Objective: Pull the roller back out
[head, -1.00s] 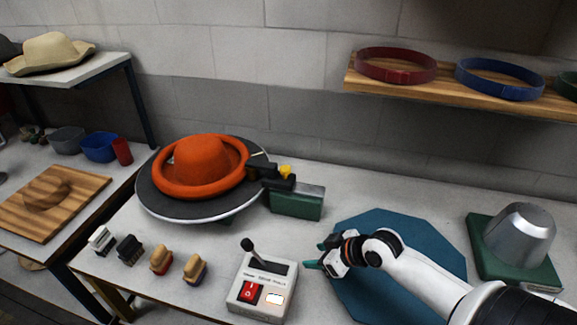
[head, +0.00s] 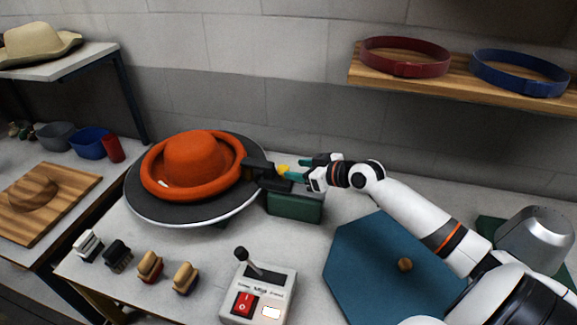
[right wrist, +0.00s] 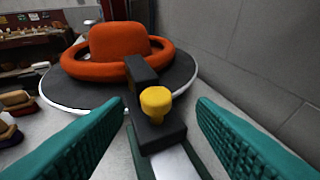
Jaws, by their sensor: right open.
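The roller is a black block assembly (head: 262,172) on a green base (head: 294,206), reaching over the brim of an orange hat (head: 196,158) on a round dark turntable (head: 140,205). Its yellow knob (head: 283,170) stands on top of the black slide; in the right wrist view the knob (right wrist: 156,101) is centred between my fingers. My right gripper (head: 295,171) is open at the knob, with a teal finger on each side and a gap around it in the wrist view. My left gripper is not in view.
A control box (head: 258,292) with a lever and red switch stands in front. Several brushes (head: 150,266) lie to its left. A teal octagonal mat (head: 375,265) and a metal dome (head: 536,238) are at right. A shelf (head: 440,80) with hat bands hangs above.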

